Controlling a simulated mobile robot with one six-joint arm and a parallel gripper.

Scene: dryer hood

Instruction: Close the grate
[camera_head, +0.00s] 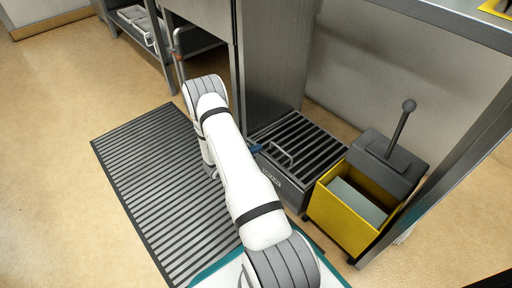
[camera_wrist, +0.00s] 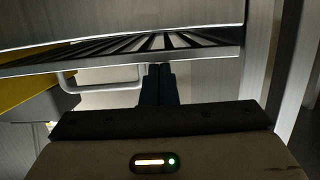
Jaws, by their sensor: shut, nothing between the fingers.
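The grate (camera_head: 303,137) is a dark slatted panel on top of a grey metal box (camera_head: 279,181) on the floor, beside a tall metal cabinet. A bent bar handle (camera_head: 287,160) sits at the box's near side. The wrist view shows the slatted grate (camera_wrist: 190,41) across the top and the handle (camera_wrist: 100,88) left of my fingers. My gripper (camera_head: 255,148) has dark blue fingers, shut and empty, close to the front of the grate beside the handle. They also show in the wrist view (camera_wrist: 159,72). I cannot tell whether they touch the grate.
A yellow mop bucket (camera_head: 342,214) with a grey wringer and upright lever (camera_head: 402,125) stands right of the grate. The tall metal cabinet (camera_head: 277,55) rises behind. A striped floor mat (camera_head: 150,185) lies on the left. A metal rack (camera_head: 145,35) stands at the back left.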

